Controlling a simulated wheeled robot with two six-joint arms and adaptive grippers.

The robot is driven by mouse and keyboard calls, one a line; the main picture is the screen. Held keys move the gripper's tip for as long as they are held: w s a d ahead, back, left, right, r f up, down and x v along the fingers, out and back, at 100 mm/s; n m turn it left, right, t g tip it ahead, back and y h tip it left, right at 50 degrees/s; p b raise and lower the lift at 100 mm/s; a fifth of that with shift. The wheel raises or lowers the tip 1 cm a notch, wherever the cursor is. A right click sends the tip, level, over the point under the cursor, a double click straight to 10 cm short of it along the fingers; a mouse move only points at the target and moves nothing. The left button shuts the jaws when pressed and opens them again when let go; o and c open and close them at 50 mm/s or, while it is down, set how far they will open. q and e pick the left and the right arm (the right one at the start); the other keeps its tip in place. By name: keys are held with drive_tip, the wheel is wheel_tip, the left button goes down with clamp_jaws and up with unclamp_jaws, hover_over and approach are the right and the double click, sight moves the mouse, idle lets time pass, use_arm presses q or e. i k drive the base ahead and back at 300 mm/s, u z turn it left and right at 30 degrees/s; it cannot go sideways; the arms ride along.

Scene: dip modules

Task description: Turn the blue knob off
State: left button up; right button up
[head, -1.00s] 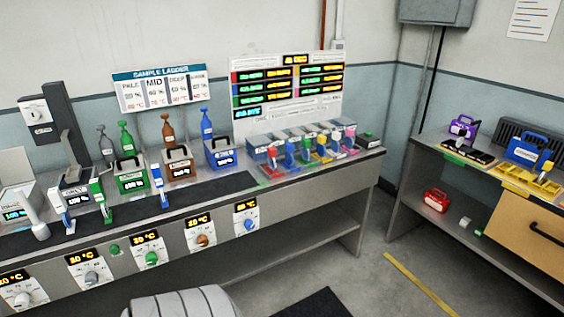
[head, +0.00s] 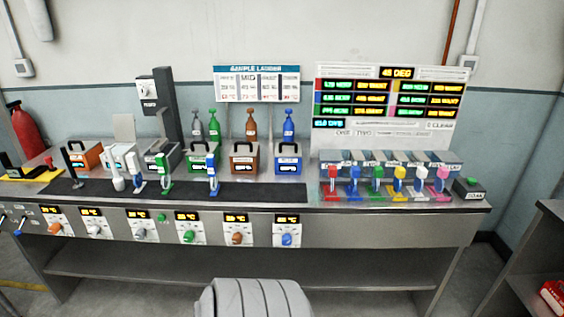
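The blue knob (head: 287,239) is on a white control panel on the front face of the bench, below a small yellow digital display (head: 288,217). It is the rightmost in a row of knobs. Its exact setting is too small to read. A blue module (head: 289,164) with a handle stands on the bench top above it, with a blue bottle (head: 289,125) behind. Neither of my grippers shows in the head view.
Coloured levers (head: 376,180) stand at the right of the bench top. A lower shelf (head: 160,268) runs beneath. A second bench (head: 538,250) stands at the right.

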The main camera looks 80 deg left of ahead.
sight(287, 241)
drive_tip(key=u, duration=0.65)
drive_tip(key=i, duration=0.8)
drive_tip(key=u, duration=0.8)
